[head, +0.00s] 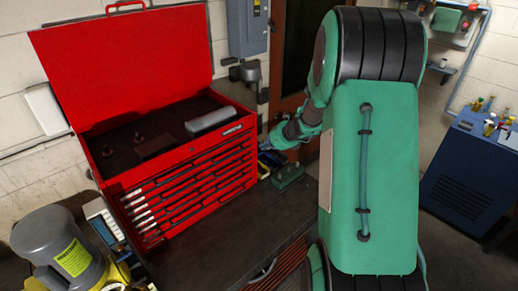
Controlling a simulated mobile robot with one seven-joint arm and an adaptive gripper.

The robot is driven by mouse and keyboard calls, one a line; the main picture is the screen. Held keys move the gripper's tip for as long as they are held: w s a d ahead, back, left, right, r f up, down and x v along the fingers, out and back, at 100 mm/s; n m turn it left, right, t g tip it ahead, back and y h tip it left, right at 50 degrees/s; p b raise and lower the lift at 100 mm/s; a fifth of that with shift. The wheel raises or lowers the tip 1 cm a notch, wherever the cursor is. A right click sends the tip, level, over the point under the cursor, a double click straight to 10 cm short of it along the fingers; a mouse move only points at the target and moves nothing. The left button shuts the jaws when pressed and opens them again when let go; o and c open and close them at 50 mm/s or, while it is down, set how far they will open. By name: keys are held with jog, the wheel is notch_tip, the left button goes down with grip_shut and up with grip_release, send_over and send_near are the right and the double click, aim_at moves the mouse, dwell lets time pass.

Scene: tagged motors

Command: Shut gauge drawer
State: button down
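A red tool chest (178,170) stands on the dark bench with its lid raised. The drawer fronts look about flush; I cannot tell which is the gauge drawer or whether one stands slightly out. My green arm fills the middle right of the head view. Its far end reaches left and down to the right side of the chest. My gripper (268,142) is small there and partly lost against the chest's edge. Its fingers cannot be made out, nor any contact.
A grey motor with a yellow label (74,258) stands at the front left. A green block (287,177) lies on the bench (235,238) right of the chest. Bare bench lies before the drawers. A blue cabinet (470,180) with bottles stands at the right.

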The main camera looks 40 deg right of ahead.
jog(key=shift+v, duration=1.85)
jog(key=shift+a, duration=0.1)
jog(key=s+a+r+n+g+y+b, duration=0.1)
jog(key=s+a+r+n+b, duration=0.15)
jog(key=a+n, duration=0.55)
jog(key=s+a+r+n+y+b, duration=0.1)
jog(key=s+a+n+b, duration=0.2)
jog(key=a, duration=0.9)
jog(key=s+a+r+n+g+b, duration=0.1)
jog(key=a+r+n+b, duration=0.1)
jog(key=a+n, duration=0.65)
jog(key=s+a+f+n+h+b, duration=0.1)
jog(key=s+a+f+n+b, duration=0.1)
jog(key=s+a+n+b, duration=0.2)
jog(key=s+a+f+n+g+h+b, duration=0.1)
jog(key=s+a+n+b, duration=0.3)
jog(key=s+a+n, duration=0.5)
jog(key=s+f+n, duration=0.1)
jog(key=s+n, duration=0.2)
jog(key=s, duration=0.5)
jog(key=shift+s+n, duration=0.1)
jog(key=shift+n, duration=0.15)
